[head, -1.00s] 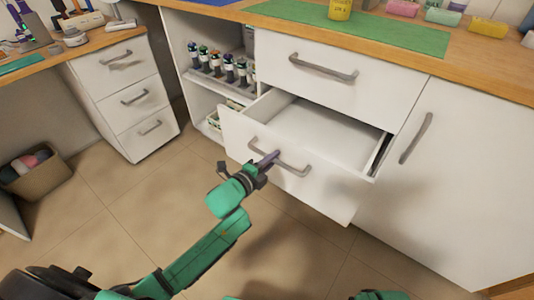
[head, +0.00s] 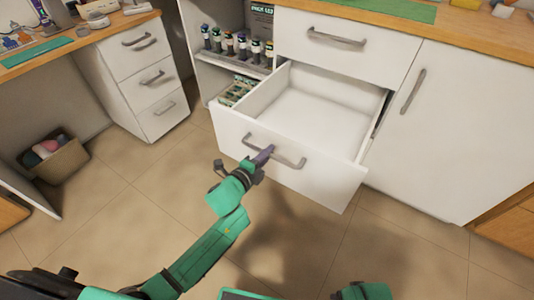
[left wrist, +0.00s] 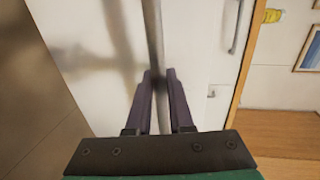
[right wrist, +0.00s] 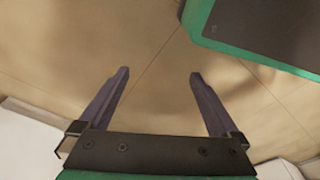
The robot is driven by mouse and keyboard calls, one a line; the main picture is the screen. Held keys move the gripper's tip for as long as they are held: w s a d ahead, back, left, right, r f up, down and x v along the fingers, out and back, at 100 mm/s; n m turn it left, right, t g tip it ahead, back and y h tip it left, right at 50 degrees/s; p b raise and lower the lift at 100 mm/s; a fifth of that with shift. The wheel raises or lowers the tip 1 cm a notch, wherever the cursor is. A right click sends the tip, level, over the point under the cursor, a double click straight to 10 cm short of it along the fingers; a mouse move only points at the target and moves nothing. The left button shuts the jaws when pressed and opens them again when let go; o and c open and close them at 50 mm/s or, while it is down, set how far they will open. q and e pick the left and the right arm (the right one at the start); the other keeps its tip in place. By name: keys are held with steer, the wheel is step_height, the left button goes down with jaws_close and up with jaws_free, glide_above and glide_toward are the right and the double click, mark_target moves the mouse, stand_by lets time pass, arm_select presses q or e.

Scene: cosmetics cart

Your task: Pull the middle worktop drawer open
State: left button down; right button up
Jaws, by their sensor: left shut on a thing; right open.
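The middle worktop drawer (head: 285,168) is white and stands well out from its cabinet, and its inside looks empty. Its grey bar handle (head: 288,161) is on the front face. In the left wrist view the handle (left wrist: 152,35) runs between the two fingers (left wrist: 160,85). My right gripper (right wrist: 160,75) is open and empty above the tiled floor; in the head view its fingers are not seen.
A closed drawer (head: 345,50) sits above, and a closed cupboard door (head: 430,130) is at the right. An open shelf with several small bottles (head: 235,46) is at the left. A drawer unit (head: 150,80) and a basket (head: 60,160) stand further left. The tiled floor (head: 130,215) is clear.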

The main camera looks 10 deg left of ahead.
arm_select(q)
steer(key=c, duration=0.8)
jaws_free()
steer(key=shift+s+a, duration=0.15)
steer(key=shift+s, duration=0.1)
steer(key=p+v, duration=0.1)
steer(key=v, duration=1.3)
steer(key=shift+p, duration=0.4)
arm_select(e)
steer(key=s+f, duration=0.1)
steer(key=s+d+f, duration=0.1)
steer(key=shift+s+f, duration=0.3)
steer(key=shift+f, duration=0.05)
